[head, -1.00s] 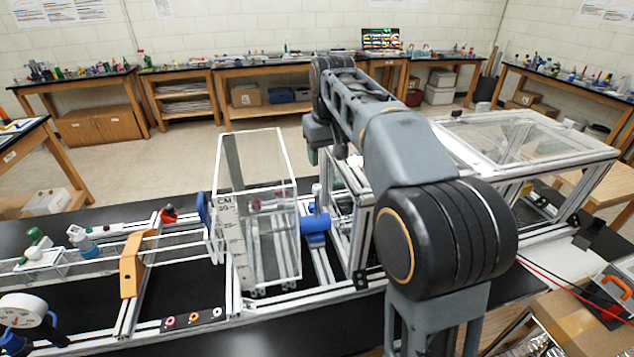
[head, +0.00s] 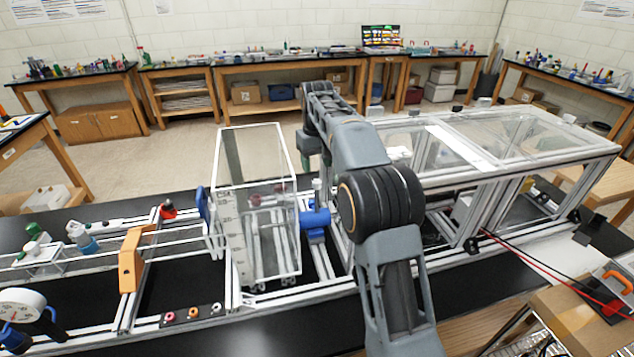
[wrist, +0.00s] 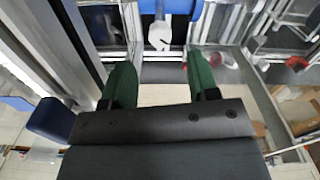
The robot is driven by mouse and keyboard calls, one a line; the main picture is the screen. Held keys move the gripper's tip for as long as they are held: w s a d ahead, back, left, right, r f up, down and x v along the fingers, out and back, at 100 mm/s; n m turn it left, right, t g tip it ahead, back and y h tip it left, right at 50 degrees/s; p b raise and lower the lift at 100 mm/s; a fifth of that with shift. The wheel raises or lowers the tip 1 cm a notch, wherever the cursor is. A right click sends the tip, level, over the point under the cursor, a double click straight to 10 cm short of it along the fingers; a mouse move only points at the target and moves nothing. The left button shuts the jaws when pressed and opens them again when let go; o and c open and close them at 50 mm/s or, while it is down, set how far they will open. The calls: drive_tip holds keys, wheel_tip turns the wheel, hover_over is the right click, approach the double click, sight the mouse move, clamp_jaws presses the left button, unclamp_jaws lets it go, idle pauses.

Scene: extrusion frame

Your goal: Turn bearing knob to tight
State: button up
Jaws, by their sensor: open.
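In the wrist view my gripper (wrist: 160,62) shows two green fingers, spread apart with nothing between them. Just beyond the fingertips, roughly centred between them, is a pale grey-white knob (wrist: 160,35) on a blue bearing body (wrist: 178,6). A gap shows between the fingertips and the knob. In the head view the blue bearing (head: 315,218) sits on the extrusion frame, with a slim pale upright knob (head: 317,190) on top. My arm stands just right of it there, and the fingers cannot be made out clearly. Any tight marking is too small to read.
A clear upright box (head: 262,215) stands close left of the bearing. A long clear-topped enclosure (head: 530,140) extends to the right. An orange bracket (head: 131,262) and a white dial gauge (head: 22,310) are at the left. Red and black cables (head: 540,263) lie at the right.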

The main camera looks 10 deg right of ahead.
sight(316, 181)
drive_tip(key=shift+f, duration=2.95)
drive_tip(key=c, duration=0.9)
drive_tip(key=shift+r+m+p, duration=0.15)
drive_tip(key=shift+m+p, duration=0.4)
drive_tip(key=shift+m, duration=1.15)
drive_tip(key=o, duration=0.9)
